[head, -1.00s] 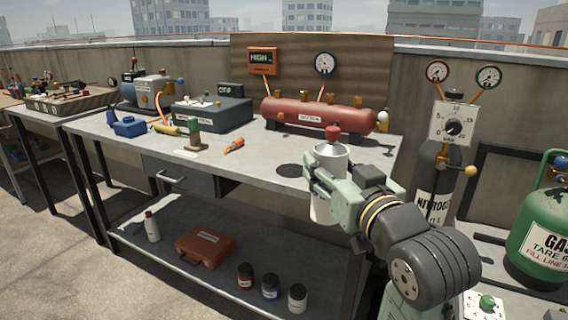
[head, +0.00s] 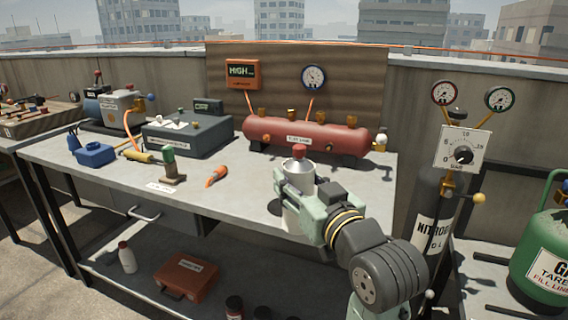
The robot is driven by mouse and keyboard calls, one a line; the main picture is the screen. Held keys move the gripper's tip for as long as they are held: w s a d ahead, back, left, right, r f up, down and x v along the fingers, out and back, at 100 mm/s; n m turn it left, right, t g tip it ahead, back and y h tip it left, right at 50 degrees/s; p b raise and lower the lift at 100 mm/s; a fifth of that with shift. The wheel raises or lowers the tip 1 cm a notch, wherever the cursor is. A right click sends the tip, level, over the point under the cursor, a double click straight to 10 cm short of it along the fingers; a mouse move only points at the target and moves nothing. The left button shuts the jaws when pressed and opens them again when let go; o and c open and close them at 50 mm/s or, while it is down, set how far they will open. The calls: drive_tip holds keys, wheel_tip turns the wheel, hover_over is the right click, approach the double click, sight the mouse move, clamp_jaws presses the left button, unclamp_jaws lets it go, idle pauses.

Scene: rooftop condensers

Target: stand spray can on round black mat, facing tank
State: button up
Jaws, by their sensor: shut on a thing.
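The spray can (head: 300,174), white with a grey shoulder and red cap, is upright in my gripper (head: 297,194). My gripper is shut around its upper body, and the fingers hide part of it. The round black mat (head: 273,208) lies on the grey workbench; only its left edge shows, with the can in front of the rest. I cannot tell whether the can's base touches the mat. The red horizontal tank (head: 305,138) stands on the bench behind the can. Which way the can's front faces does not show.
A dark grey box (head: 188,136) is farther back. A nitrogen cylinder (head: 431,205) is right of the bench. Bench surface between the tool and mat is clear.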

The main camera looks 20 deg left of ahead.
drive_tip(key=p, duration=0.1)
drive_tip(key=w+p, duration=0.1)
drive_tip(key=shift+a+r+p, duration=0.25)
drive_tip(key=shift+a+p, duration=0.05)
drive_tip(key=shift+p, duration=0.05)
drive_tip(key=w+a+f, duration=0.2)
drive_tip(key=w+a, duration=0.1)
drive_tip(key=w, duration=0.2)
drive_tip(key=w+a+f+p, duration=0.1)
drive_tip(key=w+a+f, duration=0.2)
drive_tip(key=w, duration=0.3)
drive_tip(key=shift+w+a+f, duration=0.15)
drive_tip(key=shift+a, duration=0.1)
drive_tip(key=shift+f, duration=0.1)
drive_tip(key=shift+f, duration=0.15)
drive_tip(key=o, duration=1.4)
drive_tip(key=shift+o, duration=0.2)
